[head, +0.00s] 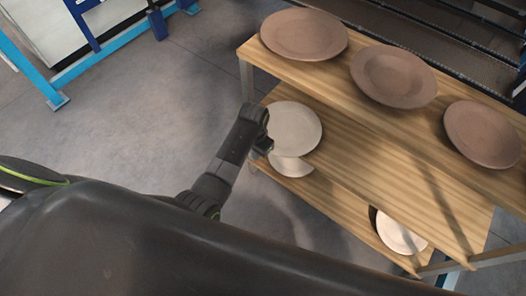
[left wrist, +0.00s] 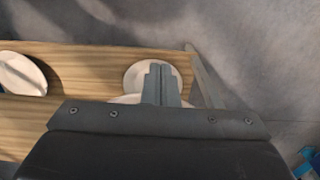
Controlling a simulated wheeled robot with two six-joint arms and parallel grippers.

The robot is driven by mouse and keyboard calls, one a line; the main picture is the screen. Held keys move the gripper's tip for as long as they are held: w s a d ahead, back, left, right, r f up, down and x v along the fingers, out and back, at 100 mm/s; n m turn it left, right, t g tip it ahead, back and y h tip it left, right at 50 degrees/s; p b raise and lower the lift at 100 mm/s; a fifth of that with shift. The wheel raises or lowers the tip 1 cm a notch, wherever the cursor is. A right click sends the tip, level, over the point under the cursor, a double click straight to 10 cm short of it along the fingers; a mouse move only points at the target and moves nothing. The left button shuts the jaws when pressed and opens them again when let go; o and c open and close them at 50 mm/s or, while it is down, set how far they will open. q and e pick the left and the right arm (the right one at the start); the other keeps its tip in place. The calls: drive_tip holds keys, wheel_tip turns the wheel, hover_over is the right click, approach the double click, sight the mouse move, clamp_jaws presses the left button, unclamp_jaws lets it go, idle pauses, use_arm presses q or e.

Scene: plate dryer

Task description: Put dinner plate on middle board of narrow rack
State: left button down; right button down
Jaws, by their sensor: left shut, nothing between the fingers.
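A cream dinner plate (head: 297,125) lies on the left end of the middle board (head: 350,160) of the wooden rack. My left gripper (head: 264,148) is at the plate's left edge, shut and empty; whether it touches the plate I cannot tell. In the left wrist view its fingers (left wrist: 161,85) are together, with a plate edge (left wrist: 124,99) just behind them, mostly hidden by the gripper body. My right gripper is not in view.
Three brown plates (head: 304,34) (head: 394,77) (head: 482,134) sit on the top board. Pale plates (head: 291,168) (head: 401,236) are on the bottom board. The middle board is clear right of its plate. A blue frame (head: 95,60) stands at the upper left.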

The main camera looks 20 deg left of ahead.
sight(280, 134)
use_arm(q)
drive_tip(key=w+f+b, duration=0.1)
drive_tip(key=w+f, duration=0.1)
drive_tip(key=w+d+f+b, duration=0.1)
drive_tip(key=f, duration=0.1)
drive_tip(key=shift+w+d+f, duration=0.15)
drive_tip(key=shift+w+d, duration=0.05)
drive_tip(key=shift+w, duration=0.2)
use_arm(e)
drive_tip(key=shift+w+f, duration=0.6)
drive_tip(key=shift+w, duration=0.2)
